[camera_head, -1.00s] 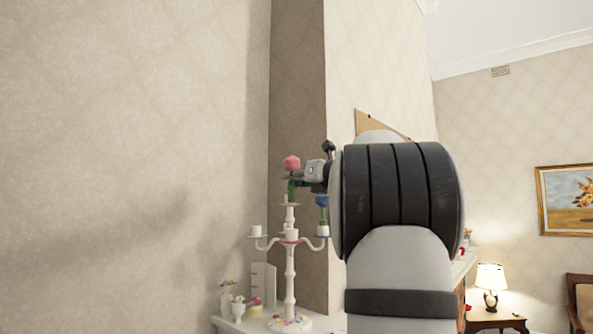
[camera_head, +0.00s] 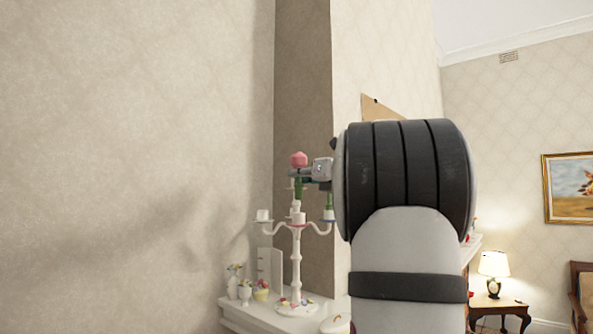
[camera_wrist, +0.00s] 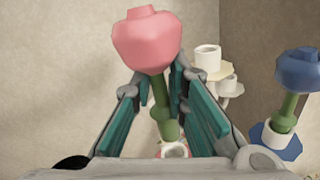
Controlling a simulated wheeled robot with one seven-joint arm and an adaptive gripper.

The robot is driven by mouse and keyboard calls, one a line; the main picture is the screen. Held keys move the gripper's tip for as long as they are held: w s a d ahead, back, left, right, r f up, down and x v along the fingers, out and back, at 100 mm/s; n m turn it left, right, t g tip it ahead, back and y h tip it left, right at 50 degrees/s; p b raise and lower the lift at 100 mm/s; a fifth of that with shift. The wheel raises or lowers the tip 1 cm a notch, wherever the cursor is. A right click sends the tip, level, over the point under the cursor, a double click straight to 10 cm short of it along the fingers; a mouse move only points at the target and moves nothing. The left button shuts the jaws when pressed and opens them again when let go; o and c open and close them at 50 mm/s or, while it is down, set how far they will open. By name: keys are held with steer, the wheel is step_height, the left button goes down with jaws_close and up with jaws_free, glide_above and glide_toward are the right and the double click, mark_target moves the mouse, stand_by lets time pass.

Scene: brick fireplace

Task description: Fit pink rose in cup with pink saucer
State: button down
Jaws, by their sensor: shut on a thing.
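My gripper (camera_wrist: 165,85) is shut on the green stem of the pink rose (camera_wrist: 146,42), which tilts slightly in the wrist view. The rose also shows in the head view (camera_head: 299,159), above the middle of a white branched stand (camera_head: 296,262). The stem's lower end overlaps a white cup (camera_wrist: 175,150) in the wrist view, with a little pink saucer edge showing. This cup also shows in the head view (camera_head: 298,217). I cannot tell whether the stem tip is inside the cup or just above it. My fingers hide part of the stem.
A blue flower (camera_wrist: 299,70) stands in the cup with the blue saucer (camera_wrist: 284,148), close right of my gripper. An empty cup (camera_wrist: 208,57) with a yellowish saucer is behind. Small flower vases (camera_head: 245,291) stand on the mantel (camera_head: 242,318).

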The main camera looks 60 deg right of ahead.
mark_target(302, 195)
steer(key=shift+f+b, duration=0.35)
steer(key=shift+f, duration=0.7)
steer(key=shift+p, duration=1)
stand_by(1.4)
steer(key=shift+f+b, duration=0.6)
steer(key=shift+f, duration=1.2)
steer(key=c, duration=1.5)
jaws_free()
steer(key=shift+s, duration=0.1)
steer(key=v, duration=1.1)
steer(key=shift+s+a, duration=0.1)
steer(key=shift+s, duration=0.3)
